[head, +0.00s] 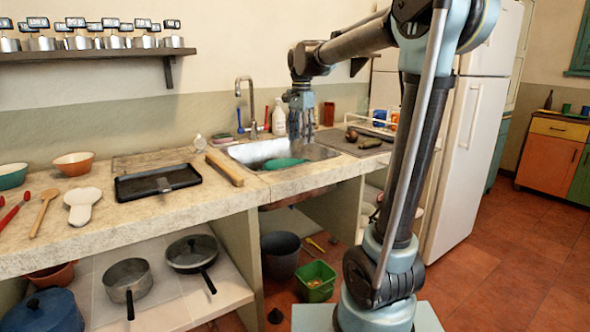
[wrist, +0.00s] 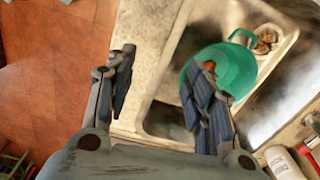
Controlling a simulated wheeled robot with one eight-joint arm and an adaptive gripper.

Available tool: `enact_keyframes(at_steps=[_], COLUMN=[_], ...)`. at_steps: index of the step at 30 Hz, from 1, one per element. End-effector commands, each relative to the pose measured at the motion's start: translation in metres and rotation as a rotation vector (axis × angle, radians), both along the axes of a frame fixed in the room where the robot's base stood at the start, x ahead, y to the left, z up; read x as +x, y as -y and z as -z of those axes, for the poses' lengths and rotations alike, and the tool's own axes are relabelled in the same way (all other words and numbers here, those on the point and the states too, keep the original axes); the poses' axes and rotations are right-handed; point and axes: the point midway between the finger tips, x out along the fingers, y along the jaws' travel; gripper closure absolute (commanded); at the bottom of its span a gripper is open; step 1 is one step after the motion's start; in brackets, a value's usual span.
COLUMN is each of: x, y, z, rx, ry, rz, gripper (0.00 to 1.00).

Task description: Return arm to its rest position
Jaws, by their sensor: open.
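My arm reaches up from its base and bends over toward the sink. My gripper (head: 301,118) hangs pointing down above the sink (head: 250,153) in the head view. In the wrist view my gripper (wrist: 163,85) has its two fingers spread wide, with nothing between them. A green vessel (head: 285,163) lies in the sink below. In the wrist view the green vessel (wrist: 238,68) shows behind the right finger, which hides part of it. I cannot tell the exact gap between them.
A faucet (head: 247,105) and a white bottle (head: 279,118) stand behind the sink. A black tray (head: 157,181) and a wooden rolling pin (head: 225,169) lie on the counter to the left. A wall shelf (head: 95,54) holds several jars. A white fridge (head: 470,150) stands at right.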

Motion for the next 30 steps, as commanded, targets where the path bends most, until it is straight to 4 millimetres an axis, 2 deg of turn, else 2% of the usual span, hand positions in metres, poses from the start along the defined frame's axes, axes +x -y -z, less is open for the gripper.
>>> enact_keyframes(at_steps=[5, 14, 23, 30], x=[-0.026, -0.095, -0.169, -0.224], y=[0.024, 0.079, 0.123, 0.149], z=[0.010, 0.047, 0.102, 0.157], rx=[0.001, -0.002, -0.021, -0.049], ry=[0.014, 0.057, 0.101, 0.134], rz=[-0.067, -0.266, -0.477, -0.642], gripper=[0.52, 0.52, 0.52, 0.52])
